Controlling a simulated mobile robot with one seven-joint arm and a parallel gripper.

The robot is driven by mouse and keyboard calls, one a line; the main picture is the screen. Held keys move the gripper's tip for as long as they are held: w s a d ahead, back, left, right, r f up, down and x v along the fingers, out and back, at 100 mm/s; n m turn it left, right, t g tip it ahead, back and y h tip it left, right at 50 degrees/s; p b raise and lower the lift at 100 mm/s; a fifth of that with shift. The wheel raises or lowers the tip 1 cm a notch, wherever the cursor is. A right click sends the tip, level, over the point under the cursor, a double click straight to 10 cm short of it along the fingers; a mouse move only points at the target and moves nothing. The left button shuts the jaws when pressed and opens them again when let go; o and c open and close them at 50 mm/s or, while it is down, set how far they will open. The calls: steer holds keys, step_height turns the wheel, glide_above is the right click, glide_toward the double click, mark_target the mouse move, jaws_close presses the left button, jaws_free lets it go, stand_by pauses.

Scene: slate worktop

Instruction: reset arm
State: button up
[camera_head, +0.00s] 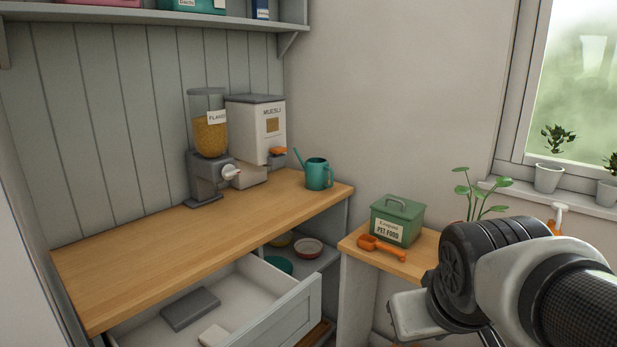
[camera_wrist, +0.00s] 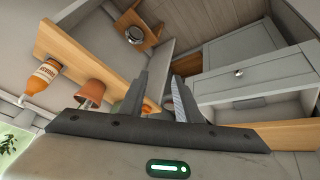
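My arm enters the head view from the lower right, in front of the small side table (camera_head: 416,262). My gripper's fingertips are not clearly visible there. In the wrist view, the two dark fingers of my gripper (camera_wrist: 160,78) stand apart with a clear gap. Nothing is held between them. Grey cabinet fronts and wooden surfaces show beyond the fingers, seen at a tilt.
The open drawer (camera_head: 312,310) juts out below the wooden counter (camera_head: 150,262). A green pet food tin (camera_head: 397,222) and orange scoop (camera_head: 381,248) sit on the side table. The wrist view shows an orange bottle (camera_wrist: 40,80) and terracotta pot (camera_wrist: 90,92).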

steer(key=s+a+r+m, duration=0.1)
steer(key=s+a+r, duration=0.1)
steer(key=s+a, duration=0.15)
step_height(320, 180, up, 22)
steer(key=s+y+p, duration=0.1)
steer(key=p, duration=2.1)
steer(key=shift+d+g, duration=0.3)
